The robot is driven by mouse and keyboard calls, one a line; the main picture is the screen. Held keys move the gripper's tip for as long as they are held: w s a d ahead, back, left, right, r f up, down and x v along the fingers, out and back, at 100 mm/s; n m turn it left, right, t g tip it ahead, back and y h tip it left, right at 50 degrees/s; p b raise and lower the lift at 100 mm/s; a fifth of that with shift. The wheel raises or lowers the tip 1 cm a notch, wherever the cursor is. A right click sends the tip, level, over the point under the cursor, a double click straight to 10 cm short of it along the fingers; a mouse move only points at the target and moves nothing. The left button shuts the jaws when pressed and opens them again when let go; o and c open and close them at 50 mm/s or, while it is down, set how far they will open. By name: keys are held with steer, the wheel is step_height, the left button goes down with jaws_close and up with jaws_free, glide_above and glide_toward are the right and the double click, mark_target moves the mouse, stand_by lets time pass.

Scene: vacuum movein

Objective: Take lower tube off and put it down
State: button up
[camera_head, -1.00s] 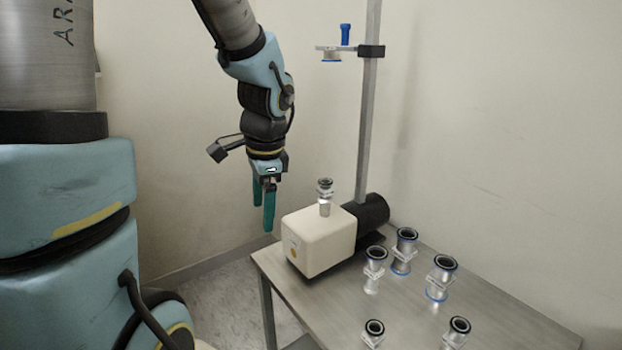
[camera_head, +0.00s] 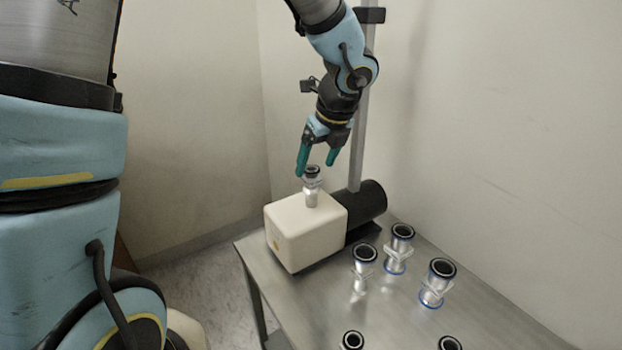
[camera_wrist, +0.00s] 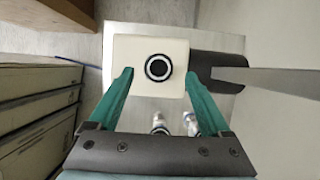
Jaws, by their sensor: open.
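The lower tube (camera_head: 312,187) is a short metal fitting with a dark ring at its top. It stands upright on top of the white pump box (camera_head: 300,236). In the wrist view the tube (camera_wrist: 158,68) shows from above as a dark ring with a pale rim, on the white box (camera_wrist: 132,50). My gripper (camera_head: 316,168) is open and empty above the tube. In the wrist view its two green fingers (camera_wrist: 160,76) appear on either side of the tube, with gaps to it. I cannot tell how far the fingertips are above it.
A vertical metal post (camera_head: 359,140) stands behind the box, beside the black motor (camera_head: 371,203). Several loose metal fittings stand on the table (camera_head: 390,318) to the right, including a blue-rimmed one (camera_head: 437,283). Cartons (camera_wrist: 35,125) show at left in the wrist view.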

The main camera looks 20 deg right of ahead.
mark_target(313, 170)
steer(key=x, duration=0.5)
steer(key=shift+s+a, duration=0.1)
steer(key=shift+c, duration=0.4)
jaws_close()
